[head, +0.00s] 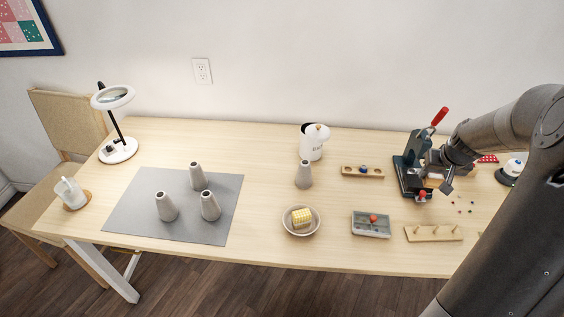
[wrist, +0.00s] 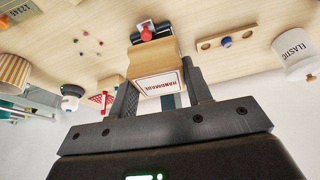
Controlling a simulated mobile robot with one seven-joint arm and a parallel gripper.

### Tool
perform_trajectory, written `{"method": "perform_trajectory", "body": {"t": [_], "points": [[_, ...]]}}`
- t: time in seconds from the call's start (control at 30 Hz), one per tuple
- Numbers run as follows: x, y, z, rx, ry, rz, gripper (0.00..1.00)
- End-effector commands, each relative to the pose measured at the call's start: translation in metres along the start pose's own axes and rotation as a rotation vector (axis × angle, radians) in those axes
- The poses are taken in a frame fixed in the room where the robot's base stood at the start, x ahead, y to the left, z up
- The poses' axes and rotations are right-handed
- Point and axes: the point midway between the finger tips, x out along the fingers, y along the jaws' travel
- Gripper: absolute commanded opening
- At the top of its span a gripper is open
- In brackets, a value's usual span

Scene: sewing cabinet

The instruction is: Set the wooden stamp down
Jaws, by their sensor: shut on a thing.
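The wooden stamp (wrist: 155,56) is a pale wood block with a white face reading HANDMADE in red. In the wrist view my gripper (wrist: 160,82) is shut on it, one dark finger on each side. In the head view my gripper (head: 440,172) is above the right part of the table, beside the dark green press with a red handle (head: 413,163). I cannot make out the stamp clearly there, and my arm covers part of that area. The wrist view does not show clearly how high the stamp is above the table.
A holed wooden strip (head: 350,171), a grey tray (head: 371,234), a peg rack (head: 433,238) and a bowl (head: 301,231) stand nearby. A white canister (head: 312,145) stands behind. Cones stand on the grey mat (head: 200,232) at left. Bare table lies between mat and bowl.

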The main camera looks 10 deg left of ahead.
Motion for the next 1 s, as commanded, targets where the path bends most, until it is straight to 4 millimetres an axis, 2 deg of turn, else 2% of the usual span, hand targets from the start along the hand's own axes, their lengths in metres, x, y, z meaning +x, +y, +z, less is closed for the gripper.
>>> {"method": "perform_trajectory", "body": {"t": [0.03, 0.27, 0.47, 0.7, 0.87, 1.0], "points": [[0.006, -0.010, -0.007, -0.012, -0.003, -0.012, 0.22], [0.019, -0.047, -0.043, -0.053, -0.001, -0.043, 0.22], [0.034, -0.103, -0.084, -0.109, -0.002, -0.078, 0.22], [0.050, -0.185, -0.125, -0.182, -0.005, -0.116, 0.22], [0.059, -0.248, -0.145, -0.232, -0.008, -0.137, 0.22], [0.065, -0.306, -0.157, -0.280, -0.010, -0.153, 0.22]]}}
